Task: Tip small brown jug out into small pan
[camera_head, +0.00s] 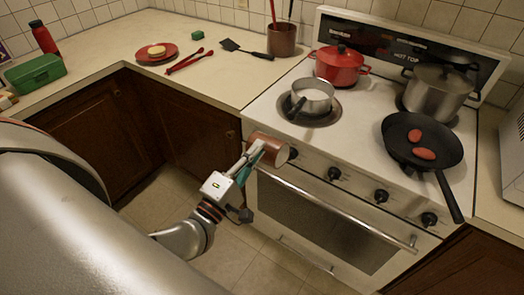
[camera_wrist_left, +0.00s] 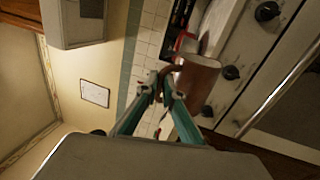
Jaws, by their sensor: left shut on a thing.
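The small brown jug (camera_head: 267,147) is in front of the stove's left front edge, off the counter. My left gripper (camera_head: 253,153) is shut on it, at its handle side. The jug looks strongly tilted, nearly on its side. In the left wrist view the jug (camera_wrist_left: 199,78) shows with its handle between the fingertips (camera_wrist_left: 166,88). Its contents are hidden. The small pan (camera_head: 313,95), silver with a dark handle, stands upright on the front left burner, beyond and to the right of the jug, apart from it. Its inside looks pale. My right gripper is not in view.
A red pot (camera_head: 339,68) stands behind the small pan. A steel pot (camera_head: 436,91) and a black frying pan (camera_head: 440,150) with red pieces are at right. A brown utensil crock (camera_head: 282,41) stands on the counter. Knobs and an oven handle (camera_head: 335,212) line the stove front.

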